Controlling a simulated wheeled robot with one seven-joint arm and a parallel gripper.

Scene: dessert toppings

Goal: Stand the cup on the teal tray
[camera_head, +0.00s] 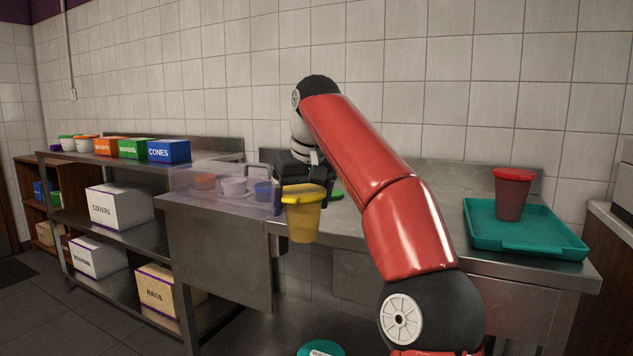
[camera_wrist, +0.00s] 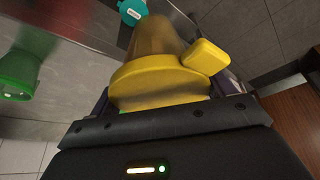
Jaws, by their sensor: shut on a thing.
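A cup (camera_head: 302,220) with yellow contents and a yellow lid is held by my gripper (camera_head: 296,172), near the front edge of the metal counter. It looks roughly upright in the head view. In the wrist view the cup (camera_wrist: 160,38) and its lid fill the space in front of the gripper, which is shut on it around the lid. The fingertips are largely hidden. The teal tray (camera_head: 535,248) lies on the counter at the far right, well apart from my gripper. A red-lidded cup (camera_head: 512,195) stands near the tray's back, leaving its front and left bare.
A clear bin (camera_head: 215,190) with small tubs is left of the cup. A green item (camera_head: 338,196) lies behind it; a green-lidded cup (camera_wrist: 18,75) shows in the wrist view. A round teal object (camera_head: 320,348) is low in front. My arm crosses the middle counter.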

